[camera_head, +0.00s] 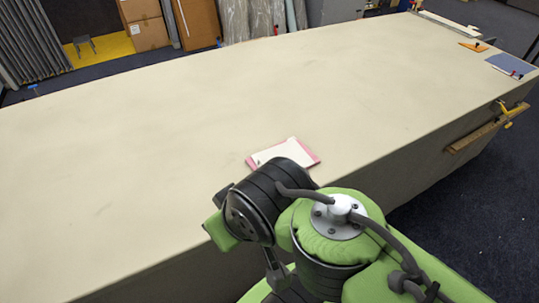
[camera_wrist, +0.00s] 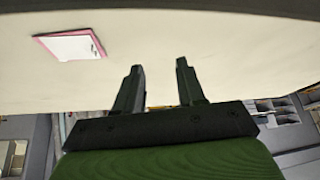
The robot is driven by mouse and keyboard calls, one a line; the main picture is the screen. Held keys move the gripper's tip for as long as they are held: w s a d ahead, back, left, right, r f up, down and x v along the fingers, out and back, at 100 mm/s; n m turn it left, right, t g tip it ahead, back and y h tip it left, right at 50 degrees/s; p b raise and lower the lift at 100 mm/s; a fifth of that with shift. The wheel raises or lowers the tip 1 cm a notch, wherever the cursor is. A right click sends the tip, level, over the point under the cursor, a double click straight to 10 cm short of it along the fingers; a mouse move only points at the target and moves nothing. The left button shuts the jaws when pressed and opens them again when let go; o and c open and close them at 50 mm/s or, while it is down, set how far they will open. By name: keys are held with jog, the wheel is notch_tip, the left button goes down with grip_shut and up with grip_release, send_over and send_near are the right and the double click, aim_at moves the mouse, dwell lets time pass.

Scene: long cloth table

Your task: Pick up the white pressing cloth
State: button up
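A white folded cloth (camera_head: 283,151), which looks like the pressing cloth, lies flat on a pink piece (camera_head: 311,158) near the front edge of the table. My arm partly covers its near side in the head view. In the wrist view the white cloth (camera_wrist: 68,46) and its pink border (camera_wrist: 98,42) show at the upper left. My gripper (camera_wrist: 158,68) is open and empty, its two dark fingers spread apart. It is apart from the cloth, which lies off to the left of the fingers. The fingers are hidden in the head view.
The long cream table (camera_head: 200,110) is mostly bare around the cloth. At the far right end lie an orange tool (camera_head: 473,46) and a blue-grey sheet (camera_head: 512,64). A wooden bar (camera_head: 480,133) with a yellow clamp is on the right side. Cardboard boxes (camera_head: 146,25) stand behind.

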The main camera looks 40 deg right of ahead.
jog(key=w+d+f+m+t+b, duration=0.1)
jog(key=w+d+f+m+b, duration=0.45)
jog(key=f+m, duration=0.45)
jog(key=w+d+f+m+b, duration=0.4)
jog(key=w+f+m+b, duration=0.25)
jog(key=f+m, duration=0.3)
jog(key=s+d+f+m+t+h+b, duration=0.1)
jog(key=d+f+m+t+h+b, duration=0.2)
jog(key=d+m, duration=0.6)
jog(key=d+f+m+t+h+b, duration=0.1)
jog(key=d+m+t+b, duration=0.3)
jog(key=d+m, duration=0.5)
jog(key=shift+m+g, duration=0.6)
jog(key=shift+m, duration=0.15)
jog(key=b+x, duration=0.2)
jog(key=x, duration=0.3)
jog(key=a+b+x, duration=0.1)
jog(key=b+x, duration=0.2)
jog(key=x, duration=0.2)
jog(key=b+x, duration=0.2)
jog(key=x, duration=0.3)
jog(key=shift+a+f+b, duration=0.25)
jog(key=shift+b, duration=0.05)
jog(key=shift+r, duration=0.1)
jog(key=shift+c, duration=0.4)
grip_shut()
